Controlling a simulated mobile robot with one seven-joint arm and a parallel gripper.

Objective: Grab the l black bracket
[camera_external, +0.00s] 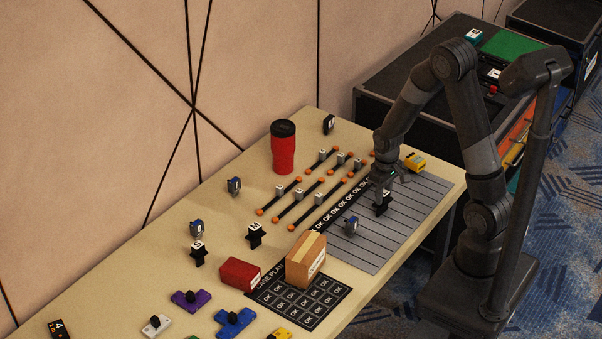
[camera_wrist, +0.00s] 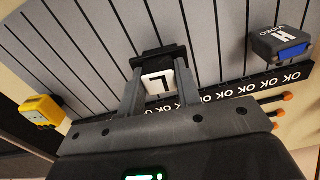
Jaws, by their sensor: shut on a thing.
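The black L bracket (camera_external: 383,207) is over the grey lined mat (camera_external: 405,222) at the right of the table; I cannot tell whether it touches the mat. In the wrist view the bracket (camera_wrist: 158,60) shows its black body and a white face marked L. My gripper (camera_external: 382,188) points down at it from above. In the wrist view my gripper (camera_wrist: 160,88) has one finger on each side of the white face, shut on the bracket.
Two similar black brackets, marked M (camera_external: 255,236) and S (camera_external: 198,254), stand left. A blue-faced block (camera_external: 351,225) is close to the held bracket, a yellow block (camera_external: 415,162) behind it. Orange-tipped rods (camera_external: 312,198), a cardboard box (camera_external: 306,260) and a red tumbler (camera_external: 283,150) stand left.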

